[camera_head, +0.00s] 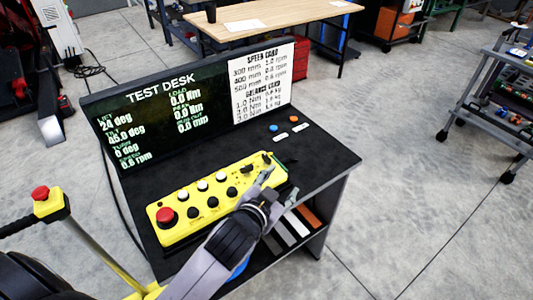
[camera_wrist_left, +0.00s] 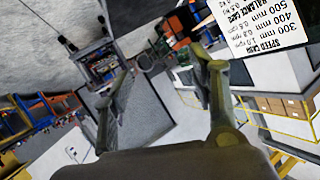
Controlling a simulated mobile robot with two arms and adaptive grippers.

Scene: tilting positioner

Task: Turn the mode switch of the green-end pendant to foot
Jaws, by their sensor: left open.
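A yellow pendant (camera_head: 205,204) lies on the black desk, with a red stop button (camera_head: 166,214) at its left end and rows of white and black controls. Black knobs (camera_head: 247,169) sit at its right end; I cannot tell which is the mode switch or read its setting. My right gripper is not in view.
The test desk's screen (camera_head: 165,112) stands behind the pendant, with a white speed card (camera_head: 262,83) on it. Blue and orange buttons (camera_head: 284,122) sit on the desk's right. A yellow post with a red button (camera_head: 42,194) stands at left. The desk's right front corner is bare.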

